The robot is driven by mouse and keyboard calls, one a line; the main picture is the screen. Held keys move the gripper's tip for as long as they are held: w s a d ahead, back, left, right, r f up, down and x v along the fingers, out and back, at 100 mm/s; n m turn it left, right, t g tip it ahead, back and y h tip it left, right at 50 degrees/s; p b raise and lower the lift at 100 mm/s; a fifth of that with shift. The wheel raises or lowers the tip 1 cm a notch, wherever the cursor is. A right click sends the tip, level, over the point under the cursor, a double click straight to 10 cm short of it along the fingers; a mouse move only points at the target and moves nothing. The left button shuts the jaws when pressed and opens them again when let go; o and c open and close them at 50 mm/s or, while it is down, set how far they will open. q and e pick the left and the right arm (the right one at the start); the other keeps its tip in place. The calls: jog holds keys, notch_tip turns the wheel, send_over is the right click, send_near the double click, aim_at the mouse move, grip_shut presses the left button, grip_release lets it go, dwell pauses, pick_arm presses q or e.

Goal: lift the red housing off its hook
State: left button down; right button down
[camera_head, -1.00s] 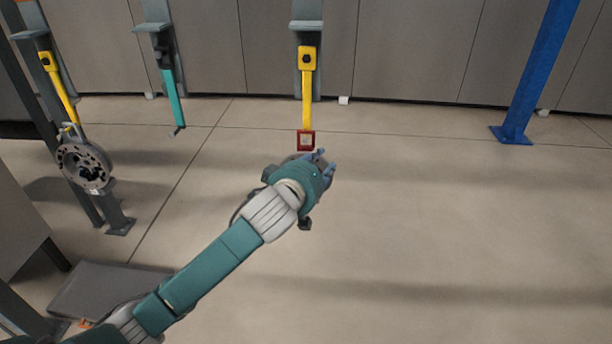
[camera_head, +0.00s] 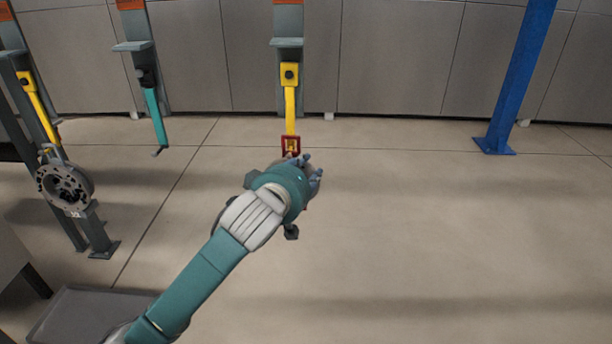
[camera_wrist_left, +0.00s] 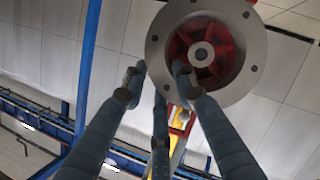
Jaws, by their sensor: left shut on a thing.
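The red housing's square red loop (camera_head: 290,146) shows in the head view at the lower end of a yellow hook (camera_head: 290,105), with yellow showing inside the loop. Whether the hook still bears it, I cannot tell. My left gripper (camera_head: 304,170) is just below the loop, and my wrist hides most of the housing. In the left wrist view the housing shows as a round grey flange (camera_wrist_left: 158,50) with a red ribbed inside (camera_wrist_left: 186,50). The left gripper (camera_wrist_left: 160,80) is shut on it, one finger crossing the flange. My right gripper is not in view.
A grey disc-shaped part (camera_head: 64,186) hangs from another yellow hook (camera_head: 38,105) at the left. A teal hook (camera_head: 156,118) hangs empty. A blue post (camera_head: 515,85) stands at the right. A grey tray (camera_head: 75,312) is at lower left. The floor at right is clear.

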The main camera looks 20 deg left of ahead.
pick_arm(q)
jog(key=s+d+r+p, duration=0.1)
jog(key=s+p, duration=0.3)
jog(key=s, duration=0.4)
jog(key=s+d+r+p, duration=0.1)
jog(key=s+d+p, duration=0.2)
jog(key=s, duration=0.5)
jog(key=shift+s+d+r+p, duration=0.2)
jog(key=shift+d+p, duration=0.1)
jog(key=shift+p, duration=0.35)
jog(key=shift+s, duration=0.1)
